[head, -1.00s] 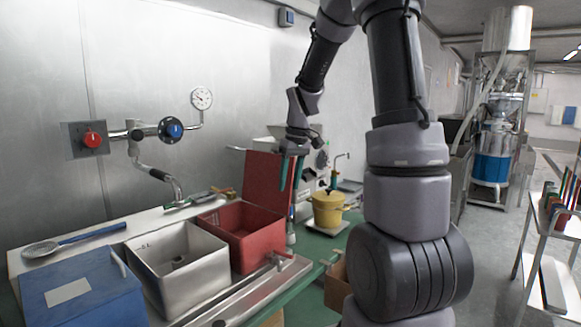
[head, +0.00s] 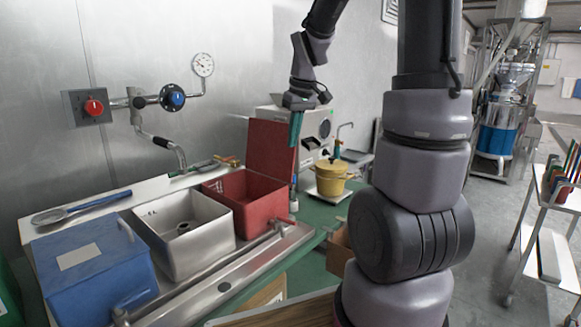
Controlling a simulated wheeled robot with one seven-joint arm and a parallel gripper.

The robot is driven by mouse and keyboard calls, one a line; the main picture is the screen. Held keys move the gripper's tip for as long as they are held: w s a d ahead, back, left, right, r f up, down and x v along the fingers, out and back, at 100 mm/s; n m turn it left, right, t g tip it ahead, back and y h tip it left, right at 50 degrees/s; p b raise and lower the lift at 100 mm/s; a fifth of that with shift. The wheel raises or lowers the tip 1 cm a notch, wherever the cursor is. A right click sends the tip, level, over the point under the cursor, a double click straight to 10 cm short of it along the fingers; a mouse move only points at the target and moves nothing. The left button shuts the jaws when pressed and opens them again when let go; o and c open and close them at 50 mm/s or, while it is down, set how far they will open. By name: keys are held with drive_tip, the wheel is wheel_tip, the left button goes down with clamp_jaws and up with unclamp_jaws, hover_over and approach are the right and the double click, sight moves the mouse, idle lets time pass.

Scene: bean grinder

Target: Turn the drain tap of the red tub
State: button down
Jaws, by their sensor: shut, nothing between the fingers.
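The red tub (head: 250,225) stands on the counter, with its red lid (head: 271,150) raised upright at the back. Its drain tap (head: 285,221) sticks out low on the tub's front right side, with a small red handle. My gripper (head: 296,142) hangs above and beyond the tap, pointing down beside the raised lid in the picture. Its teal fingers are together with nothing between them. It is apart from the tap and the tub.
A white tub (head: 190,249) and a lidded blue tub (head: 90,278) stand left of the red one. A yellow pot (head: 331,181) is to the right. A metal trough (head: 222,287) runs along the front. A wall spout (head: 170,147) hangs behind the tubs.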

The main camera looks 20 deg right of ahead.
wheel_tip(320, 180, down, 8)
drive_tip(key=w+a+n+h, duration=0.1)
drive_tip(key=w+a+n, duration=0.1)
drive_tip(key=n, duration=0.9)
drive_tip(key=n+g+h, duration=0.1)
drive_tip(key=n+h, duration=0.1)
drive_tip(key=n, duration=1)
hover_over(287, 221)
drive_tip(key=s+a, duration=0.4)
drive_tip(key=s+a+x, duration=0.1)
drive_tip(key=a+x, duration=0.1)
drive_tip(key=x, duration=0.7)
drive_tip(key=s+a+f+x, duration=0.1)
drive_tip(key=x, duration=0.7)
drive_tip(key=shift+w+d+f, duration=0.55)
drive_tip(key=shift+w+d, duration=0.1)
drive_tip(key=shift+d, duration=0.15)
drive_tip(key=shift+w+d+f, duration=0.55)
drive_tip(key=shift+w+d, duration=0.05)
drive_tip(key=shift+d, duration=0.2)
